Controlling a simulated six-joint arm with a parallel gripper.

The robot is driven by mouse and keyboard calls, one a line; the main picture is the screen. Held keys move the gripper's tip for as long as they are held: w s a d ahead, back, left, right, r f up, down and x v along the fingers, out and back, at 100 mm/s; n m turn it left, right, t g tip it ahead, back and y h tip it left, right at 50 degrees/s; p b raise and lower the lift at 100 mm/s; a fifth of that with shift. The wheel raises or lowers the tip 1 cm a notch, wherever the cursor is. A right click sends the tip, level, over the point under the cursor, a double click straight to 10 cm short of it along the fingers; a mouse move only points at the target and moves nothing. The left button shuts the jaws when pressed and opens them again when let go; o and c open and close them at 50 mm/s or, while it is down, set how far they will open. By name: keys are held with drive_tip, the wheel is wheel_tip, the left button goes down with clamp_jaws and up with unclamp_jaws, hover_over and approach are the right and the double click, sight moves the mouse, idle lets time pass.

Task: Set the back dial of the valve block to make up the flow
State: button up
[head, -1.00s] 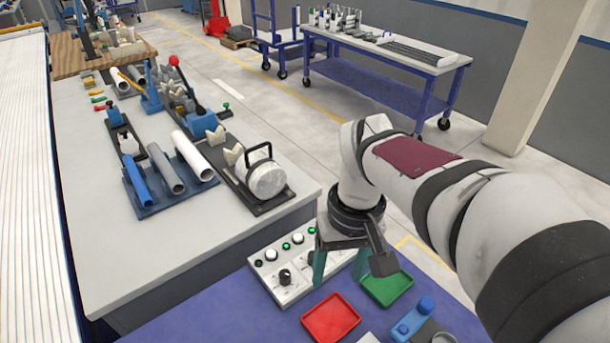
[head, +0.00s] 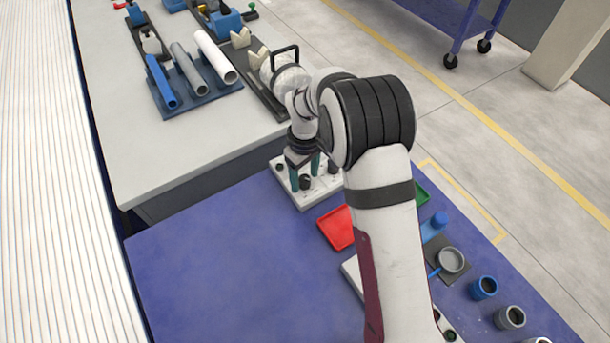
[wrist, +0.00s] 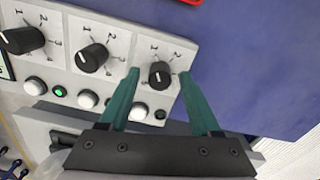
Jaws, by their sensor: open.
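The white valve block (head: 318,192) stands on the blue table top, partly hidden by my arm in the head view. In the wrist view three black dials with numbered scales show in a row: the left dial (wrist: 22,40), the middle dial (wrist: 92,57) and the right-end dial (wrist: 160,77). My gripper (wrist: 159,72) is open, its two green fingers one on each side of the right-end dial, with visible gaps. That dial's white mark points roughly up in the picture.
White buttons (wrist: 88,99) run along the dials; one small lamp (wrist: 60,91) glows green, and the lamp (wrist: 160,114) by the end dial looks dark. A red tray (head: 337,228) lies close to the block. The blue table's left part (head: 220,270) is clear.

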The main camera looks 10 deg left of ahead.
drive_tip(key=shift+f, duration=0.45)
clamp_jaws()
